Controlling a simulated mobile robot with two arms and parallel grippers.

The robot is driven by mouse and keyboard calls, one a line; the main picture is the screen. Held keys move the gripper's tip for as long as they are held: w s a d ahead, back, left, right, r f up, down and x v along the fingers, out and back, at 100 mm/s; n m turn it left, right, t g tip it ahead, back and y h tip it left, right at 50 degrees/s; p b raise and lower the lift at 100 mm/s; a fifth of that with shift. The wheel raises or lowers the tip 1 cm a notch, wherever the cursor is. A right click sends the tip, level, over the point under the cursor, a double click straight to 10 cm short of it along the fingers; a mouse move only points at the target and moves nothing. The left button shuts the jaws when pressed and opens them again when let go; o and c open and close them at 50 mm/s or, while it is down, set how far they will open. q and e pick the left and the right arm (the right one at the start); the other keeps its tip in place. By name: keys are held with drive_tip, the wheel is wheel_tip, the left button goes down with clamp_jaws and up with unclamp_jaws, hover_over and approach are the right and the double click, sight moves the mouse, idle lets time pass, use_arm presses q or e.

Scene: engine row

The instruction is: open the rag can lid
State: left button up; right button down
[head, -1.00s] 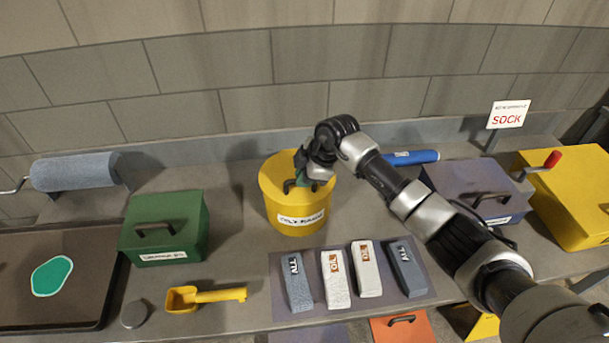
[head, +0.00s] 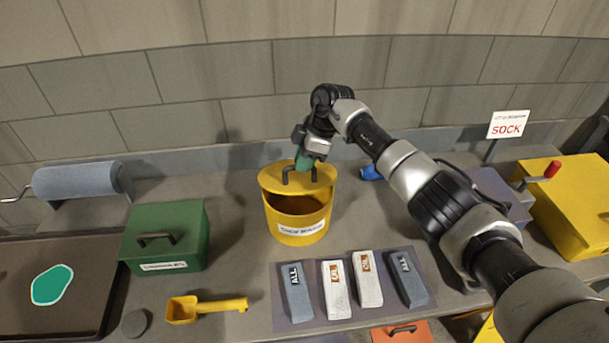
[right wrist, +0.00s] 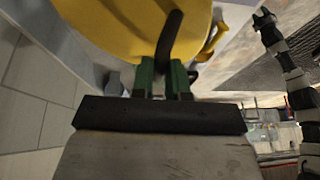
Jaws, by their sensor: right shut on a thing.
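The yellow rag can (head: 300,228) stands on the bench near the middle of the head view, with a white label on its front. Its yellow lid (head: 272,180) is tilted up at the back, and the dark inside shows at the front. My right gripper (head: 302,172) is shut on the black lid handle (head: 287,176). In the right wrist view, the green fingers of my right gripper (right wrist: 163,78) close around the dark handle (right wrist: 168,40), with the yellow lid (right wrist: 115,25) beyond.
A green box (head: 165,238) and a yellow scoop (head: 205,308) are left of the can. Several labelled blocks lie on a grey mat (head: 335,312) in front. A purple box (head: 490,190) and a yellow box (head: 570,205) stand to the right, past my right arm.

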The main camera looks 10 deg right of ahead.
drive_tip(key=shift+w+r+b, duration=0.5)
drive_tip(key=shift+w+r, duration=0.25)
drive_tip(key=shift+w+d+r+b, duration=0.1)
drive_tip(key=shift+w+r+b, duration=1)
drive_tip(key=shift+b, duration=0.25)
